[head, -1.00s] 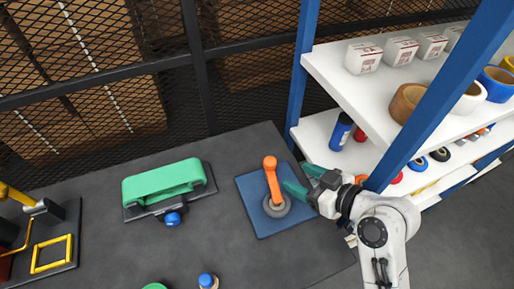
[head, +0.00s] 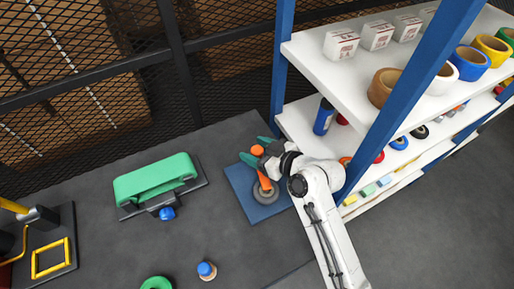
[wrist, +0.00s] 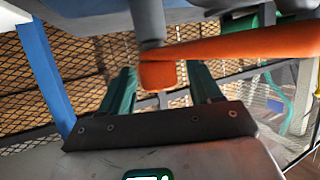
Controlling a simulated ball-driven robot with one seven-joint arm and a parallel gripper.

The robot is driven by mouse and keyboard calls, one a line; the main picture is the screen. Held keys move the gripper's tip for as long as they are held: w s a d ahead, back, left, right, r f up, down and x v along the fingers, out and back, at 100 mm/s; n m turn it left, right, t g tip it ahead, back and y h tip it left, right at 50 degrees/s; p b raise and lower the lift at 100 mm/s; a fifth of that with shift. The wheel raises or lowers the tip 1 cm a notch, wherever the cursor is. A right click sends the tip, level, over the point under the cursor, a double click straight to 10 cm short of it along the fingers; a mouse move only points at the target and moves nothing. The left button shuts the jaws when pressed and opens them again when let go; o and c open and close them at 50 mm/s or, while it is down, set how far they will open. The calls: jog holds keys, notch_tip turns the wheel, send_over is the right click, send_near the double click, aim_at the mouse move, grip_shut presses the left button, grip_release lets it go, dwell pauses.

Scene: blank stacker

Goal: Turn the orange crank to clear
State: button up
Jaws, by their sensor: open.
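The orange crank (head: 264,181) rises from a round grey hub (head: 265,195) on a blue square plate (head: 238,187) on the dark table. Its knob end (head: 257,150) points toward the back. My gripper (head: 260,149) is at the knob, with its green fingers apart on either side of it in the head view. In the wrist view the orange knob (wrist: 160,75) sits between the two open green fingers, with the orange arm (wrist: 250,48) running to the right. I cannot tell whether a finger touches the knob.
A green block-like device (head: 155,183) with a blue knob (head: 167,213) stands to the left. A blue-topped peg (head: 206,269) and a green ring (head: 156,283) are in front. The blue-framed white shelf (head: 330,60) is close on the right, and a mesh fence (head: 120,80) stands behind.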

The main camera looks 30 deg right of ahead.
grip_shut()
dwell(0.6)
